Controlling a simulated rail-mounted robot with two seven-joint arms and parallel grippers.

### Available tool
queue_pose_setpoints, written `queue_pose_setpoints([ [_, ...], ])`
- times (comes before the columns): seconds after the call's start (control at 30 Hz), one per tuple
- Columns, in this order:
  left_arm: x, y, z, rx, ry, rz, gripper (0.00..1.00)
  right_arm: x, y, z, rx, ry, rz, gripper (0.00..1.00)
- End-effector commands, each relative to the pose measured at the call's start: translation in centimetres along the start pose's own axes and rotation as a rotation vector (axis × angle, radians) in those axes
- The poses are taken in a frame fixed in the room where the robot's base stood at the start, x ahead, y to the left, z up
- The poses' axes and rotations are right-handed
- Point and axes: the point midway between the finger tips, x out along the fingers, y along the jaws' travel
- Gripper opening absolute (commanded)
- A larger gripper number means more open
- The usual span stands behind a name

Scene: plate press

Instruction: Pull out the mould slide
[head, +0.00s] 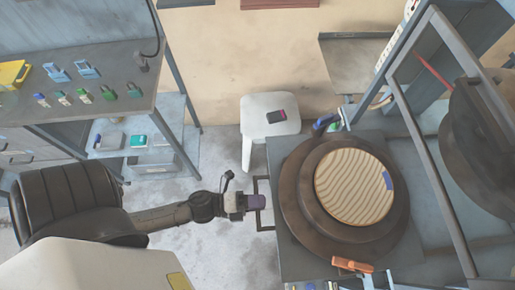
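The mould slide appears as a dark grey plate (292,258) under a round, stepped brown mould (293,207). A ribbed cream disc (350,190) with a small blue patch lies on the mould. A thin dark bracket handle (257,180) sticks out from the slide's left edge. My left gripper (258,202) reaches in from the left, with its purplish fingers at the handle's middle bar. The fingers overlap the bar, so I cannot tell whether they are closed on it. My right gripper is not in view.
A grey press frame (432,135) with a dark round upper part (480,140) stands at right. An orange-handled tool (352,265) lies at the slide's front edge. A white stool (268,103) bearing a dark object stands behind. A workbench (95,75) is at upper left. Floor left of the handle is clear.

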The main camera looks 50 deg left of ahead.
Motion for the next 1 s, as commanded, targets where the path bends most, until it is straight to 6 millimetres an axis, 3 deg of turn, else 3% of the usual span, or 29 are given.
queue_pose_setpoints([
  [0.57, -0.7, 0.1, 0.0, -0.001, -0.003, 0.004, 0.26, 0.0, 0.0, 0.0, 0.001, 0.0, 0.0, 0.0],
  [1.0, -8.6, 0.1, 0.0, -0.002, -0.003, 0.005, 0.26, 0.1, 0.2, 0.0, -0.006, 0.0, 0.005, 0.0],
])
